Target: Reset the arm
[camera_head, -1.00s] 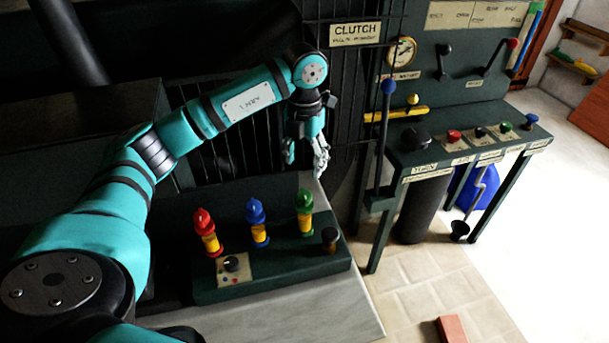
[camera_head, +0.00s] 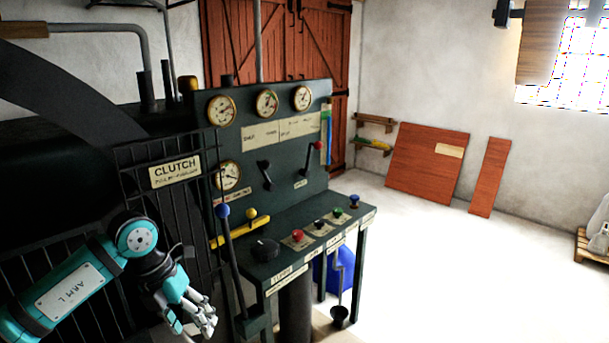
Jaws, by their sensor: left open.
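My left arm (camera_head: 80,285), teal and labelled "ARM L", comes in from the lower left of the head view. My left gripper (camera_head: 190,318) hangs from its black wrist near the bottom edge, pointing down and to the right. Its fingers are open with nothing between them. It is left of the clutch lever (camera_head: 234,262), which has a blue knob, and in front of the dark barred guard. My right gripper is not in view.
A dark green control console (camera_head: 305,240) with knobs and coloured buttons stands right of my left gripper. Its panel carries gauges (camera_head: 267,103) and levers. A CLUTCH sign (camera_head: 175,172) hangs on the guard. Red boards (camera_head: 427,164) lean on the back wall.

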